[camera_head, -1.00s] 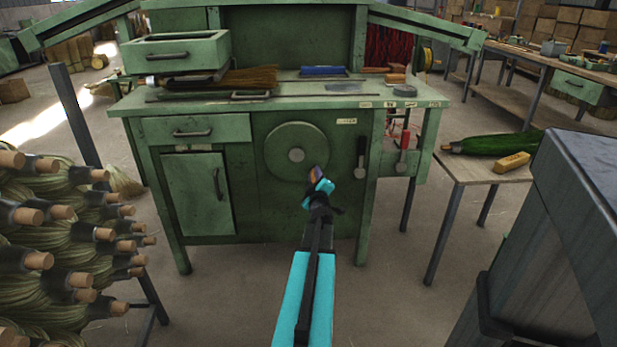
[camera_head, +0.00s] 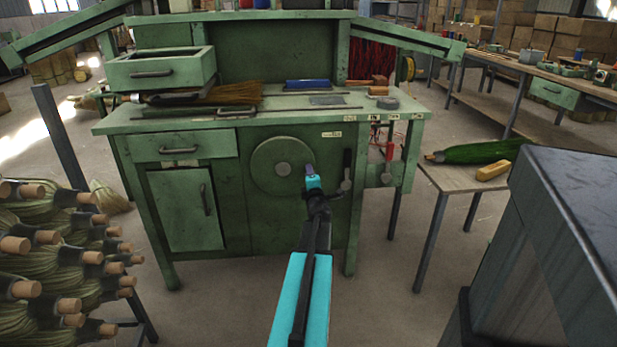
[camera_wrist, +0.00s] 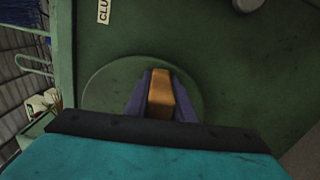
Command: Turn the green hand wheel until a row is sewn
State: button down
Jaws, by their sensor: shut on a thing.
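The round green hand wheel (camera_head: 265,165) stands on the front panel of the green bench (camera_head: 300,120). My gripper (camera_head: 310,171) is at the wheel's right edge, about level with its hub (camera_head: 282,169). In the wrist view, the gripper's purple fingers (camera_wrist: 161,88) close on both sides of an orange-brown wooden handle (camera_wrist: 160,98) in front of the wheel disc (camera_wrist: 105,88). A broom with brown bristles (camera_head: 235,93) lies on the bench top at the left. Its stitching is too small to make out.
A black-handled lever (camera_head: 347,170) sits just right of the wheel, close to my gripper. A red-handled lever (camera_head: 389,151) is farther right. A rack of brooms (camera_head: 60,250) stands at the left, a small table (camera_head: 445,180) at the right. A dark metal cabinet (camera_head: 560,230) fills the near right.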

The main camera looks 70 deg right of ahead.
jog(key=shift+r, duration=0.1)
dwell(0.3)
jog(key=c, duration=1.5)
grip_release()
jog(key=shift+a, duration=0.1)
jog(key=p+v, duration=0.2)
jog(key=v, duration=0.9)
jog(key=shift+a+r+p, duration=0.1)
jog(key=shift+a+p, duration=0.05)
jog(key=shift+p, duration=0.2)
jog(key=shift+a+p, duration=0.25)
jog(key=shift+p, duration=0.65)
jog(key=shift+p+v, duration=0.95)
jog(key=shift+p, duration=1.45)
